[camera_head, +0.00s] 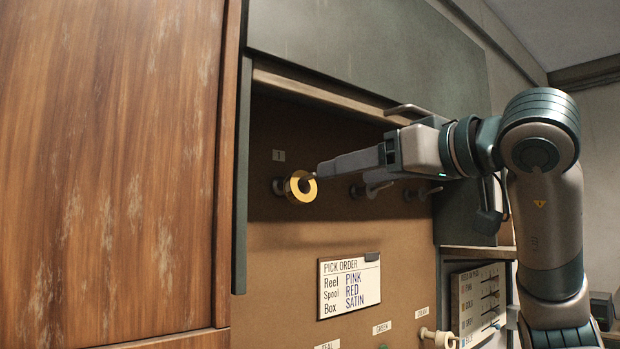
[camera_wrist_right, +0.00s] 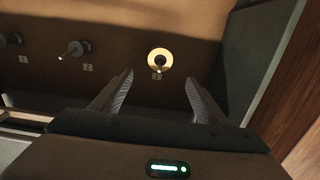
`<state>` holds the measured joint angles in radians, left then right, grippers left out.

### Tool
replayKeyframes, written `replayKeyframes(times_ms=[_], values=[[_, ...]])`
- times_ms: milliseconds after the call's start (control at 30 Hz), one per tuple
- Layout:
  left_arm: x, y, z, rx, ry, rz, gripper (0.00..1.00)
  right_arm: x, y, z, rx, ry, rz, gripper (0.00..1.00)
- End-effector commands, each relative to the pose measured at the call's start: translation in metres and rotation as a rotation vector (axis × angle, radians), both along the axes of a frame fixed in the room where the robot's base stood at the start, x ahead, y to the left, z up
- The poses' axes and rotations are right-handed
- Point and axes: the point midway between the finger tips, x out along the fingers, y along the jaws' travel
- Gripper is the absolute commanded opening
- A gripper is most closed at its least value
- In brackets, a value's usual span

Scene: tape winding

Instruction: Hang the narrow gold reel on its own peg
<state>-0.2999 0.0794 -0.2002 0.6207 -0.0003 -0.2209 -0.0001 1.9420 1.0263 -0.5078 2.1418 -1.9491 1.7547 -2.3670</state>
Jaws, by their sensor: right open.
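The narrow gold reel (camera_head: 301,194) hangs on the leftmost peg of the brown back panel, under a small label marked 1. In the right wrist view the gold reel (camera_wrist_right: 151,54) faces me as a ring with the peg through its hole. My right gripper (camera_head: 317,172) reaches in from the right, its fingertips close to the reel's edge in the head view. In the wrist view the right gripper (camera_wrist_right: 159,79) is open, its fingers spread to either side below the reel and apart from it, with nothing between them. My left gripper is out of view.
Other pegs (camera_wrist_right: 75,50) stick out along the same row and look empty. A pick order card (camera_head: 349,285) is fixed below. A wooden cabinet side (camera_head: 110,170) bounds the left, and a dark grey panel (camera_head: 370,50) overhangs the recess.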

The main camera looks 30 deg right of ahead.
Motion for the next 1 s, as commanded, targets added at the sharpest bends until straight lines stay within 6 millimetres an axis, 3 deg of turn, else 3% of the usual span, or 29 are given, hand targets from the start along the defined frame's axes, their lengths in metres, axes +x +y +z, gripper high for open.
replayKeyframes(times_ms=[600, 800, 1000], values=[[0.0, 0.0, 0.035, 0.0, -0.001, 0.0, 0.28, 0.1, 0.008, -0.004, 0.001, 0.003, 0.001, 0.68], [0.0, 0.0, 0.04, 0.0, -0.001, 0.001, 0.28, 0.118, 0.009, -0.005, 0.001, 0.002, 0.0, 0.68], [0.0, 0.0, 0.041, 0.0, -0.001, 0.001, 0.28, 0.124, 0.01, -0.006, 0.0, 0.001, 0.0, 0.68]])
